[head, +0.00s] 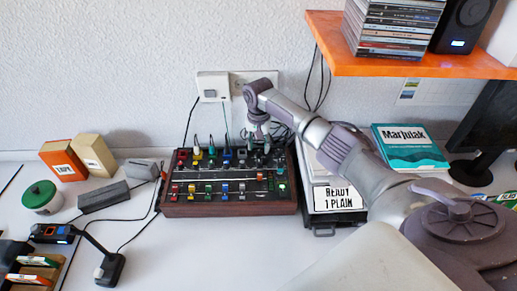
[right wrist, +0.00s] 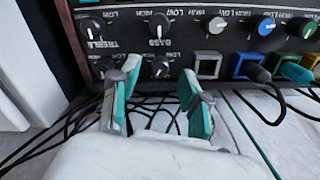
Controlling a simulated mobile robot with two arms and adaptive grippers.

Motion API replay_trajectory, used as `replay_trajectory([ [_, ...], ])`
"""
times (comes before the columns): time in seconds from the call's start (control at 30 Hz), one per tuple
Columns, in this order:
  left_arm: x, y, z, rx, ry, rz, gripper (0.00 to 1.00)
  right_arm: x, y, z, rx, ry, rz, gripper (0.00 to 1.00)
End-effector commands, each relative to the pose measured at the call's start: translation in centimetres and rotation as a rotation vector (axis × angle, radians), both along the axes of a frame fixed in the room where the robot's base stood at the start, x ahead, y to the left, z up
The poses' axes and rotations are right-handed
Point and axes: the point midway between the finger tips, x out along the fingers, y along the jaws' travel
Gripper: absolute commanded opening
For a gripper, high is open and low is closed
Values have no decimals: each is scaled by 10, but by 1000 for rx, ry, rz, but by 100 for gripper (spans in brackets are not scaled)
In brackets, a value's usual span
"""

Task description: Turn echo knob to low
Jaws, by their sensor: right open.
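The mixer (head: 230,209) is a dark box with reddish wood sides, coloured sliders and several knobs, standing on the table against the wall. In the right wrist view it shows upside down, with a black treble knob (right wrist: 91,28) and a black bass knob (right wrist: 158,23). Two more black knobs sit closer to the mixer's edge, one at the left (right wrist: 106,65) and one (right wrist: 160,69) between my fingertips. I cannot read an echo label. My right gripper (right wrist: 157,92) is open and empty; it also shows over the mixer's back right part (head: 258,133). My left gripper is not in view.
Cables plug into the mixer's back edge, with coloured plugs (right wrist: 296,72) right of my fingers. A box with a printed label (head: 338,199) stands right of the mixer. An orange shelf (head: 420,67) hangs above my right arm. Table in front of the mixer is clear.

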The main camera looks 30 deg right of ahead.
Motion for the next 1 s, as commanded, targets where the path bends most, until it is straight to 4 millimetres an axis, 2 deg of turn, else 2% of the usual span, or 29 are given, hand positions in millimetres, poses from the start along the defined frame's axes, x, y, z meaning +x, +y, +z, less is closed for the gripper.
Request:
replay_trajectory([
  [0.07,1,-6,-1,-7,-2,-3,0,0,0,-11,1,2,-1,46],
  [0.2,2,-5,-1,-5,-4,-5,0,0,1,-21,1,1,0,46],
  [0.53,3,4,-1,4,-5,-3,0,0,0,-24,1,-1,1,46],
  [0.8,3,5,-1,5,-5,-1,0,0,0,-24,0,0,0,1],
  [1.0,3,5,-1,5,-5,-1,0,0,0,-24,0,0,3,0],
])
